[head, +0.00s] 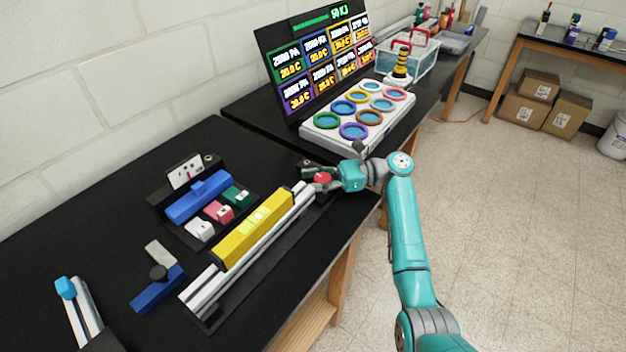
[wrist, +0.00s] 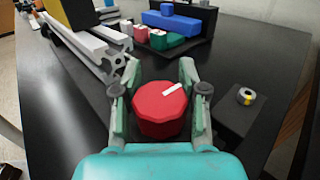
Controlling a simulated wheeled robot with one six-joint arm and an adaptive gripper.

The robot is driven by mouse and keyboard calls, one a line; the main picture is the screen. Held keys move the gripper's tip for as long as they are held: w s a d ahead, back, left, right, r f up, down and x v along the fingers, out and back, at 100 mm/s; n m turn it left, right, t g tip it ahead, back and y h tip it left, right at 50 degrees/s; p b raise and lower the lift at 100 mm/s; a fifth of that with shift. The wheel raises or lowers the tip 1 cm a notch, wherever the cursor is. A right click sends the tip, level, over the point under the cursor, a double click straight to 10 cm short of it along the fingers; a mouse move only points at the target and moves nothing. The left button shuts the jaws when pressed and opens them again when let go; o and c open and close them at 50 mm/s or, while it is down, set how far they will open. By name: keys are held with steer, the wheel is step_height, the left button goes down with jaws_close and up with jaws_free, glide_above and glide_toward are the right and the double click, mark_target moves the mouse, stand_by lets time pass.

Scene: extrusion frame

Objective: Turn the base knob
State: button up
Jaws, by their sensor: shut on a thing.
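A red faceted knob with a white mark on top (wrist: 160,108) sits at the end of the extrusion frame on the black table. It also shows in the head view (head: 322,177), partly covered by my gripper. My gripper (wrist: 158,95) is shut on the red knob, one finger on each side of it. In the head view my gripper (head: 330,178) reaches in from the right at table height. The silver extrusion rails (head: 240,262) run from the knob toward the front left, with a yellow level (head: 253,228) lying along them.
A tray holds a blue block (head: 199,196) and white, red and green blocks beside the rails. A small dark block with a round fitting (wrist: 245,96) stands right of my gripper. A white panel of coloured rings (head: 340,122) and a display board (head: 318,58) stand behind.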

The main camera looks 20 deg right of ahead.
steer(key=shift+d+f, duration=0.1)
steer(key=shift+d, duration=0.05)
steer(key=o, duration=0.9)
steer(key=shift+c, duration=0.2)
steer(key=d, duration=0.4)
steer(key=s+d, duration=0.1)
steer(key=d, duration=0.7)
steer(key=shift+s, duration=0.25)
